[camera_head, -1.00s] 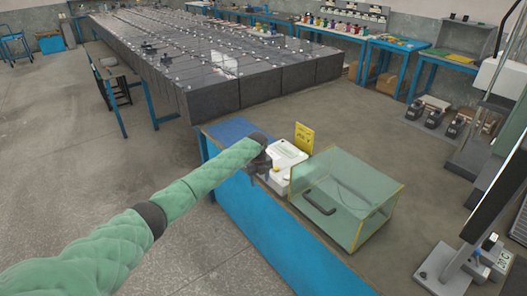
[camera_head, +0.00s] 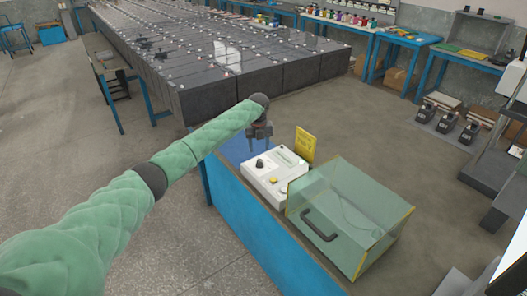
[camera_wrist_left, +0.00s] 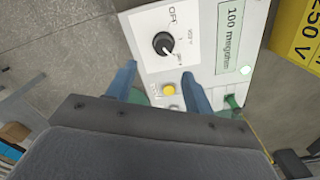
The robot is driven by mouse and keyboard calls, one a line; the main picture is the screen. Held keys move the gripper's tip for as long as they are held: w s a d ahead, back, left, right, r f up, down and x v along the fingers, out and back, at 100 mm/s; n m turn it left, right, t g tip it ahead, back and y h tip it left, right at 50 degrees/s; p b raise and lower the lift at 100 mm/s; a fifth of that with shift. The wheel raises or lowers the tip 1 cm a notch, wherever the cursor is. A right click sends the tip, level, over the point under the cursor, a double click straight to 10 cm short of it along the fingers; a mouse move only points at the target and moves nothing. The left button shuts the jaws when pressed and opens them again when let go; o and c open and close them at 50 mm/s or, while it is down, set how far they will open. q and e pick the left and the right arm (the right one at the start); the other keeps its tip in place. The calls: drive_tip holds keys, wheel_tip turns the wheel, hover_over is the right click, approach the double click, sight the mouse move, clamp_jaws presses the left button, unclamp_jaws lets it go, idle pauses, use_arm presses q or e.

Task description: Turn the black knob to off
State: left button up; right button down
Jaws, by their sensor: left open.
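The black knob (camera_head: 260,162) sits on the white instrument box (camera_head: 276,191) on the blue bench. In the left wrist view the knob (camera_wrist_left: 163,43) is close, with the OFF label (camera_wrist_left: 178,14) above it. Its white pointer mark faces down and slightly right there, away from OFF. My left gripper (camera_head: 259,133) is above the far left part of the box, apart from the knob. Its two blue-grey fingers (camera_wrist_left: 159,86) are spread, with nothing held between them. A yellow button (camera_wrist_left: 168,89) shows between the fingertips. My right gripper is not in view.
A clear case with a black handle (camera_head: 340,215) stands right beside the box. A yellow sign (camera_head: 305,146) stands behind it. Long rows of dark batteries (camera_head: 222,88) lie beyond. The floor left of the bench is open.

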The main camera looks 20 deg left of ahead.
sight(260, 161)
use_arm(q)
drive_tip(key=shift+w+f, duration=0.15)
drive_tip(key=shift+w, duration=0.35)
drive_tip(key=shift+w+f, duration=0.2)
drive_tip(key=shift+f, duration=0.1)
drive_tip(key=shift+s+f+p, duration=0.25)
drive_tip(key=shift+f+p, duration=0.25)
drive_tip(key=shift+p, duration=0.05)
drive_tip(key=f, duration=0.2)
drive_tip(key=f+p, duration=0.1)
drive_tip(key=f, duration=0.1)
drive_tip(key=shift+w+f, duration=0.2)
drive_tip(key=shift+f, duration=0.1)
drive_tip(key=shift+s+f+p, duration=0.2)
drive_tip(key=shift+f+p, duration=0.2)
drive_tip(key=shift+f, duration=0.2)
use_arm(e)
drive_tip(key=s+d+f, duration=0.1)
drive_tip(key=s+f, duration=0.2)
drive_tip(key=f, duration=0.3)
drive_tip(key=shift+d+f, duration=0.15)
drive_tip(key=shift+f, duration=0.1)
use_arm(q)
drive_tip(key=shift+w+f, duration=0.1)
drive_tip(key=c, duration=1)
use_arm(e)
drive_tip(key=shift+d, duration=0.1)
